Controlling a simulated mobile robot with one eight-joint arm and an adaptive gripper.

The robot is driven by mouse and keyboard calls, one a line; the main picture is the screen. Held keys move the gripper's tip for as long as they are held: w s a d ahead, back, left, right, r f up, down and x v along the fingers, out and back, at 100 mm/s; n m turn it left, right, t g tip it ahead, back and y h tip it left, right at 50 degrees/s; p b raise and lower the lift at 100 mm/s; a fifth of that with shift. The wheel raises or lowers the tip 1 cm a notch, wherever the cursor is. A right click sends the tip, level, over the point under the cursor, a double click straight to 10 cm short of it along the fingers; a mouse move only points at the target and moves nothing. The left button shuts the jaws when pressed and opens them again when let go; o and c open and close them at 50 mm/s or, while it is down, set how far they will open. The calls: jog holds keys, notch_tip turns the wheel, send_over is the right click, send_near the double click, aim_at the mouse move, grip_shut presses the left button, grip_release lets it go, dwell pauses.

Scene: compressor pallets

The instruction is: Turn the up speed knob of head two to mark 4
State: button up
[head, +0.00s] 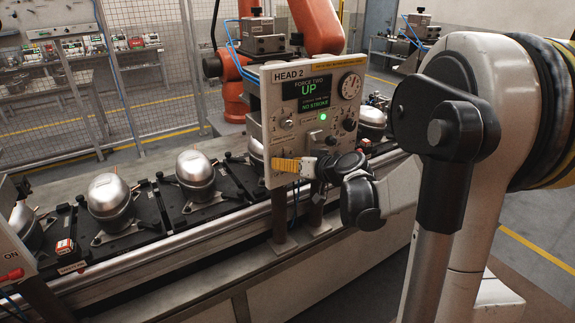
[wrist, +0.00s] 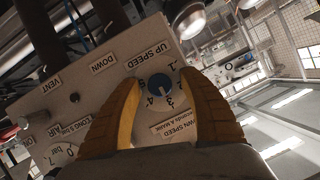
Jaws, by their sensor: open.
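The head two panel (head: 283,104) carries a "HEAD 2" label and a screen reading "FORCE TWO UP" and "NO STROKE". In the wrist view the up speed knob (wrist: 159,88) is a blue round knob beside the "UP SPEED" label, ringed by printed marks including 3 and 4. I cannot clearly read the mark at its pale pointer. My gripper (wrist: 163,84) is open, with one yellow finger on each side of the knob and gaps showing. In the head view my gripper (head: 276,165) is at the panel's lower left, and its fingers and wrist hide the knob.
Silver compressors (head: 109,198) stand on black pallets along the conveyor. An orange robot (head: 318,25) stands behind the panel.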

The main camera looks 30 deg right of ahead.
jog(key=shift+c, duration=0.3)
grip_shut()
jog(key=m+y+b, duration=0.1)
jog(key=m, duration=0.1)
jog(key=m+y+b, duration=0.1)
jog(key=m+b, duration=0.1)
jog(key=shift+d+f+t+y, duration=0.1)
jog(key=shift+f+t+y, duration=0.05)
jog(key=shift+t+y, duration=0.2)
jog(key=m+y+b, duration=0.1)
jog(key=m, duration=0.1)
jog(key=m+t+y+b, duration=0.1)
jog(key=m, duration=0.1)
jog(key=shift+m+t, duration=0.25)
jog(key=shift+m, duration=0.05)
jog(key=shift+b, duration=0.3)
